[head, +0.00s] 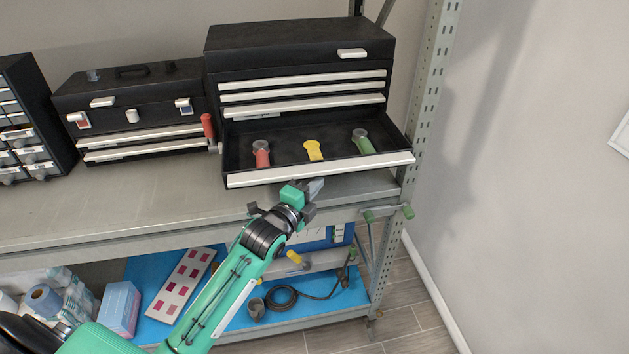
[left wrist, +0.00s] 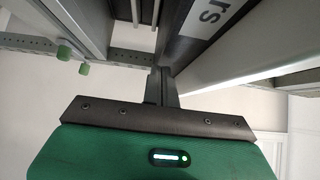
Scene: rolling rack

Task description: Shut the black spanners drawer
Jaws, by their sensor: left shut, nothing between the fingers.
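The black spanners drawer (head: 290,153) is the open bottom drawer of the black tool chest (head: 300,52) in the head view. It is pulled well out toward me. A red, a yellow and a green spanner (head: 313,150) lie in it. My left gripper (head: 316,186) is shut and empty, just below the drawer's pale front edge (head: 330,170). I cannot tell whether it touches it. My right gripper is not in view.
A second black toolbox (head: 135,105) stands left of the chest, with a red-handled tool (head: 208,128) between them. A rack post (head: 428,110) rises close to the drawer's right. The shelf (head: 130,205) is clear in front of the toolbox.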

